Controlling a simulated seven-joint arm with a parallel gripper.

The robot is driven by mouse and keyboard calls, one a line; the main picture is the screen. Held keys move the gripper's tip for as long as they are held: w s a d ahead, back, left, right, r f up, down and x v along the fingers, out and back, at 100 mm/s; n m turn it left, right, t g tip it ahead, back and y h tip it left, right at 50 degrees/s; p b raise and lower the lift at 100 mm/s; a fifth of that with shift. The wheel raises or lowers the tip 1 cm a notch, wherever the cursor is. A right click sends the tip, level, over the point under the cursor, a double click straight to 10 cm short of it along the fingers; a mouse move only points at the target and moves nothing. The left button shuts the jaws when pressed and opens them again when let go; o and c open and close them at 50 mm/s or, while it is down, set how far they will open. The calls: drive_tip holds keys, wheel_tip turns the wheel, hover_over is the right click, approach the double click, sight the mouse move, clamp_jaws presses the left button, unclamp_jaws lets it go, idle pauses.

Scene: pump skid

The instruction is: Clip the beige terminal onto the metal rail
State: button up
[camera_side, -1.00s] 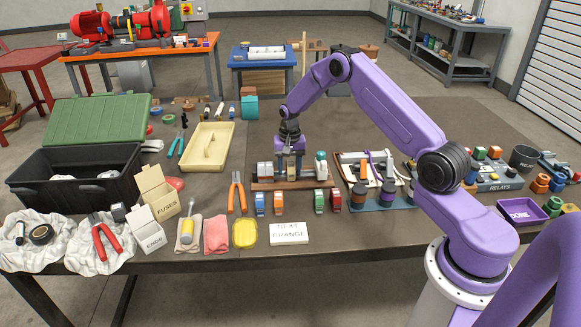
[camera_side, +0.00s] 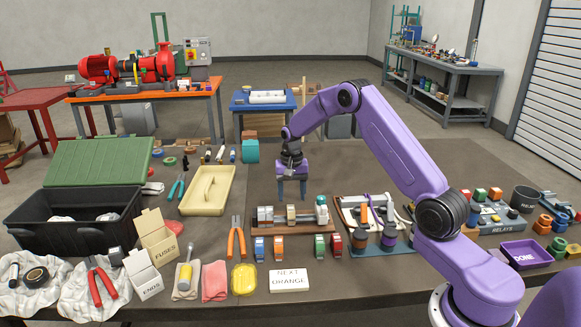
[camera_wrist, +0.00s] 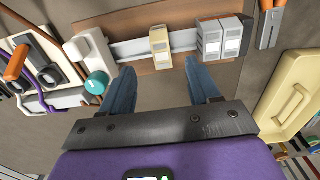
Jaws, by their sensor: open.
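The beige terminal (camera_side: 291,213) sits on the metal rail (camera_side: 281,219), apart from the grey terminals on its left and the white end piece on its right. In the wrist view the beige terminal (camera_wrist: 160,45) straddles the rail (camera_wrist: 131,50) and looks square to it; I cannot tell whether its clip is locked. My gripper (camera_side: 292,199) is open and empty, above and behind the terminal, clear of it. In the wrist view the fingers of my gripper (camera_wrist: 159,68) are spread wide, with the terminal beyond the gap between their tips.
Grey terminals (camera_side: 265,215) and a white end piece with a teal knob (camera_side: 321,211) occupy the rail's ends. Orange, blue, green and red terminals stand in front. A pale yellow tray (camera_side: 207,190) is at left, a wire board (camera_side: 366,214) at right. The table behind the rail is clear.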

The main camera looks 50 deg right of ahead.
wheel_tip(320, 180, up, 10)
drive_tip(key=s+a+r+n, duration=0.3)
drive_tip(key=s+a+n, duration=0.2)
drive_tip(key=s+a, duration=0.45)
drive_tip(key=s+a+r+n, duration=0.2)
drive_tip(key=s+a+n, duration=0.45)
drive_tip(key=a, duration=0.55)
drive_tip(key=s+f+n, duration=0.1)
drive_tip(key=s+n, duration=0.9)
drive_tip(key=s, duration=1.4)
drive_tip(key=shift+s+d+f, duration=0.2)
drive_tip(key=shift+s+f, duration=0.05)
drive_tip(key=shift+s, duration=0.1)
